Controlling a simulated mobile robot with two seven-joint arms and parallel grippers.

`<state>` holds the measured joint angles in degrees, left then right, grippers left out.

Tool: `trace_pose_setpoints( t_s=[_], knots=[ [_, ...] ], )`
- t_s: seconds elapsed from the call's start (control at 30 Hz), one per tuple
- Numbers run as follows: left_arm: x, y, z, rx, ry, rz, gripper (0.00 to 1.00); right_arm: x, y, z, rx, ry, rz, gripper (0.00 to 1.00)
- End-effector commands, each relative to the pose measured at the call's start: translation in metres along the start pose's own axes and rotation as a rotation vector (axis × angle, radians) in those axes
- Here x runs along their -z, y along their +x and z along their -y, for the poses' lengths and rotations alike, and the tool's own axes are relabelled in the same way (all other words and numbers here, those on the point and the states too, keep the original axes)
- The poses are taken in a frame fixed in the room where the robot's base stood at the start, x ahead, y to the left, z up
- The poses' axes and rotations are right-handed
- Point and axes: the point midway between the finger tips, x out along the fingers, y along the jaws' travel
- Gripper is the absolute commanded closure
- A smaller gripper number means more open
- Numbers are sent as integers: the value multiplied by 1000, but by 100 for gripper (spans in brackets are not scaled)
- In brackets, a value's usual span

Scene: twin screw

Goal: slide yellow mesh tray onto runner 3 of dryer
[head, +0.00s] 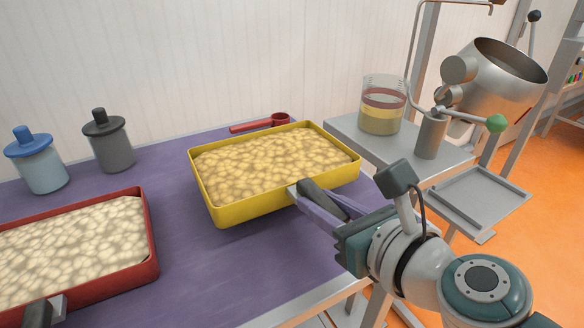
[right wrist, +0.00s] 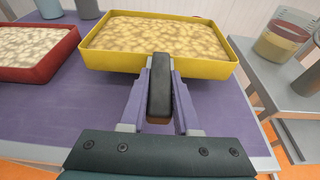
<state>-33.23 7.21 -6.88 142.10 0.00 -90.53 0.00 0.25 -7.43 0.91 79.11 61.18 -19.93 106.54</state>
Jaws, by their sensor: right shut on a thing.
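The yellow mesh tray (head: 234,207) is full of pale, rounded pieces and is at the right part of the purple-topped table. I cannot tell whether it touches the table. Its dark handle (head: 321,197) points toward me. My right gripper (head: 318,199) is shut on this handle, with one purple finger on each side. The right wrist view shows the handle (right wrist: 160,98) between the fingers and the tray's front wall (right wrist: 115,62) just beyond. My left gripper is out of view. I cannot make out the dryer or its runners.
A red tray (head: 150,232) of similar pieces is at the left, with a gap to the yellow one. Blue-lidded (head: 38,168) and dark (head: 108,143) jars and a red scoop (head: 262,124) are behind. A grey side table (head: 350,131) holds a beaker (head: 381,108); a metal drum (head: 497,78) is beyond.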

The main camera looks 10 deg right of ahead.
Motion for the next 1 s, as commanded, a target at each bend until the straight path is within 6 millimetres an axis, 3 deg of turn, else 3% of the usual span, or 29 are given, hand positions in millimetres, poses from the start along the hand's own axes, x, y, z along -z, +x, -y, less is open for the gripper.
trace_pose_setpoints(
  t_s=[0.27, 1.0],
  knots=[
    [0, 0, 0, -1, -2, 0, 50, -2, -1, 0, 1, 0, 5, 100],
    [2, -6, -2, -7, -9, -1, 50, 12, -44, 0, 1, 1, 4, 100]
  ],
)
